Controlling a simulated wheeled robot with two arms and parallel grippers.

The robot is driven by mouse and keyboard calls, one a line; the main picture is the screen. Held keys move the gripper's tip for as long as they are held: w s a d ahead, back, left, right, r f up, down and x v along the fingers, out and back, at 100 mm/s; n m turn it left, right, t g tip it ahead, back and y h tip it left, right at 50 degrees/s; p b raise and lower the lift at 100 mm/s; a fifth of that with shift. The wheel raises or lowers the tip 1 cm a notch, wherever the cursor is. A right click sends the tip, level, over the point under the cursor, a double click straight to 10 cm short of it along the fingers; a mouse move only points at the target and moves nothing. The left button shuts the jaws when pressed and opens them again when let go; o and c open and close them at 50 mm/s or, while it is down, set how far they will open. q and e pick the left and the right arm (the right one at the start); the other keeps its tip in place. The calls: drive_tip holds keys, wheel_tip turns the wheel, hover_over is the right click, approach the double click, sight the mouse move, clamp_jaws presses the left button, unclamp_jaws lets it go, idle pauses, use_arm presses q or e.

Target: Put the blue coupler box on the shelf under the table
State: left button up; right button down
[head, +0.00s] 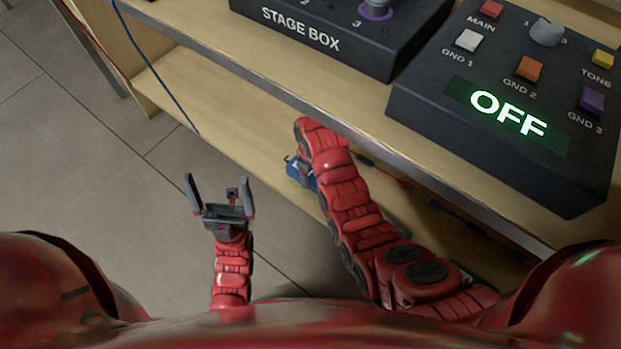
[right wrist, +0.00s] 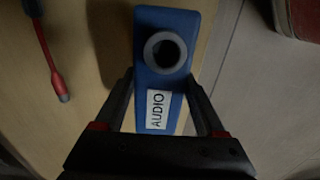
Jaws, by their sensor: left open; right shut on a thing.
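The blue coupler box (right wrist: 168,88) has a round grey port and a white AUDIO label in the right wrist view. My right gripper (right wrist: 163,95) is shut on it, one finger along each side. In the head view the blue box (head: 299,173) shows only in part beside my right arm, over the wooden shelf (head: 222,130) under the table (head: 225,25). The right gripper's fingers are hidden there. I cannot tell whether the box touches the shelf. My left gripper (head: 218,190) is open and empty, above the floor left of the shelf.
The black stage box (head: 310,35) and a control box (head: 500,100) reading OFF stand on the table top. A red-ended cable (right wrist: 50,60) lies on the shelf near the blue box. A blue cable (head: 155,70) hangs at the table's left end. The shelf's left part is clear.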

sight(310, 177)
drive_tip(key=shift+w+a+f, duration=0.1)
drive_tip(key=shift+w+a, duration=0.1)
drive_tip(key=shift+w, duration=0.45)
wheel_tip(310, 177, down, 4)
drive_tip(key=shift+r+b, duration=0.2)
drive_tip(key=shift+b, duration=1)
drive_tip(key=shift+r, duration=0.1)
unclamp_jaws()
